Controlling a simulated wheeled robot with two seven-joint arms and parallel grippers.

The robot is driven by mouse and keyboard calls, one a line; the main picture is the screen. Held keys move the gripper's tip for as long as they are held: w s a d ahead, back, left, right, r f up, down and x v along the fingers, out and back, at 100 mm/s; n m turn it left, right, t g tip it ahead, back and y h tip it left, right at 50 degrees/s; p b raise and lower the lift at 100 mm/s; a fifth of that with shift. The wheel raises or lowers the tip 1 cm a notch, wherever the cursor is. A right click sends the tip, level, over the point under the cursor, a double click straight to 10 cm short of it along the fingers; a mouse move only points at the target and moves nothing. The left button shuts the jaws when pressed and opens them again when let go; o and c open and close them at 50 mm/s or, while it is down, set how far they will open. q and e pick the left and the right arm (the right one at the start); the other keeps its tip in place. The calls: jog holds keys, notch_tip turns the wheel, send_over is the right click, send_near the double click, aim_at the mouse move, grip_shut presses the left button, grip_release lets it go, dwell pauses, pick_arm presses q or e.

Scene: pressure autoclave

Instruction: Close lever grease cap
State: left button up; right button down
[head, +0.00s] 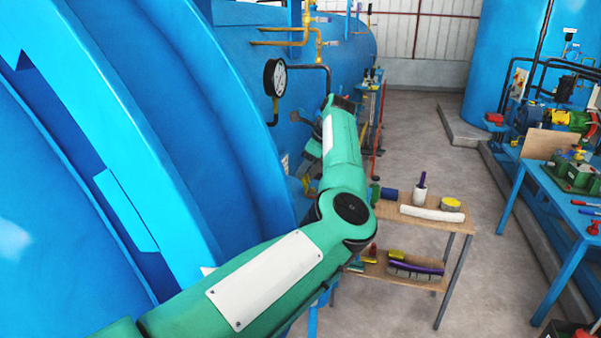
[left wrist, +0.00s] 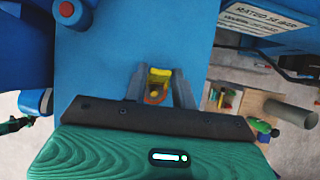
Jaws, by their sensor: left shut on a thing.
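In the left wrist view, a small yellow cap-like piece (left wrist: 159,74), probably the lever grease cap, sits between the fingers of my left gripper (left wrist: 160,88). The fingers are shut on it, and an orange-brown rounded part (left wrist: 155,93) shows just below it. Behind it is a flat blue metal surface (left wrist: 180,48). In the head view, my left gripper (head: 310,160) is small and partly hidden beside the blue autoclave (head: 220,130). Whether the cap is seated cannot be told. My right gripper is not in view.
A pressure gauge (head: 275,78) juts from the autoclave above my left arm. A wooden side table (head: 455,222) with brushes and tins stands right of my arm. A blue bench (head: 540,185) stands further right. The grey floor (head: 420,125) between is clear.

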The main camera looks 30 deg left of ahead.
pick_arm(q)
jog(key=shift+w+d+y+b, duration=0.15)
jog(key=shift+d+y+b, duration=0.25)
jog(key=shift+y, duration=0.4)
jog(key=o, duration=0.9)
jog(key=shift+d+r, duration=0.1)
